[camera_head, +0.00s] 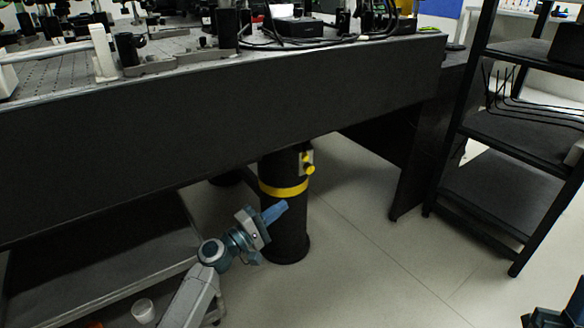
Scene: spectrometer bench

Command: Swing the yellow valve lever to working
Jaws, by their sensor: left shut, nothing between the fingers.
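The yellow valve lever (310,169) sits on a small metal plate (306,157) on the upper right side of a black column leg (285,232) under the bench. A yellow band (283,190) runs around the leg below the plate. My left gripper (281,208), with blue fingers, is shut and empty. In the picture it lies in front of the leg, below the yellow band and below the lever, apart from the lever. Which way the lever points is too small to tell. Part of my right arm shows at the lower right corner; its fingers cannot be made out.
The dark bench front (220,130) overhangs the leg. A black shelf rack (500,190) stands on the right. The floor (375,250) between leg and rack is clear.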

